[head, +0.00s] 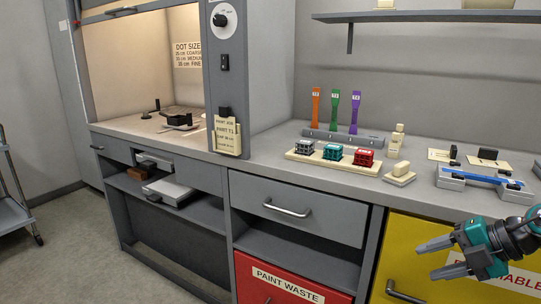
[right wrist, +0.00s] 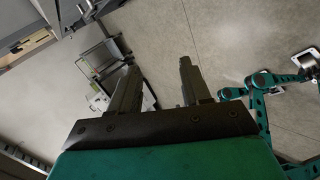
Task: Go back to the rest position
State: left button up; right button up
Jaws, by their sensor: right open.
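My right gripper (head: 428,261) is at the lower right of the head view, in front of the yellow cabinet door and below the counter's front edge. Its two grey fingers are apart, with nothing between them. The fingers also show in the right wrist view (right wrist: 158,70), spread over the grey floor and empty. My left gripper does not show in the head view. Teal arm links of mine show at the right of the right wrist view.
The counter holds a tray (head: 297,155) with several small lattice blocks, a rack (head: 345,138) with three coloured strips and a blue-barred fixture (head: 484,177). A fume hood stands left. Below are a red drawer (head: 256,276) and yellow door (head: 398,250).

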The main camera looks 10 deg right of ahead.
jog(key=s+a+f+m+t+h, duration=0.1)
jog(key=s+a+f+m+t, duration=0.3)
jog(key=f+m, duration=0.4)
jog(key=s+a+f+m+t+h, duration=0.2)
jog(key=a+f+m+t, duration=0.1)
jog(key=a+f+m, duration=0.35)
jog(key=s+a+f+m+g, duration=0.1)
jog(key=s+a+f+m, duration=0.25)
jog(key=a, duration=0.35)
jog(key=s+a+f+m+g, duration=0.25)
jog(key=a+m, duration=0.25)
jog(key=a, duration=0.3)
pick_arm(q)
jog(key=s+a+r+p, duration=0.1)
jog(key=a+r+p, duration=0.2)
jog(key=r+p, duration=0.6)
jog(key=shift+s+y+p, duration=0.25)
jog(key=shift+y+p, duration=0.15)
jog(key=shift+p, duration=1.8)
pick_arm(e)
jog(key=s+d+r+h, duration=0.1)
jog(key=d+r, duration=0.2)
jog(key=r, duration=0.6)
jog(key=shift+s+d+h, duration=0.25)
jog(key=shift+s+h, duration=0.1)
jog(key=shift+h, duration=0.05)
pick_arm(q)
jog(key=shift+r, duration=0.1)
pick_arm(e)
jog(key=shift+t, duration=0.25)
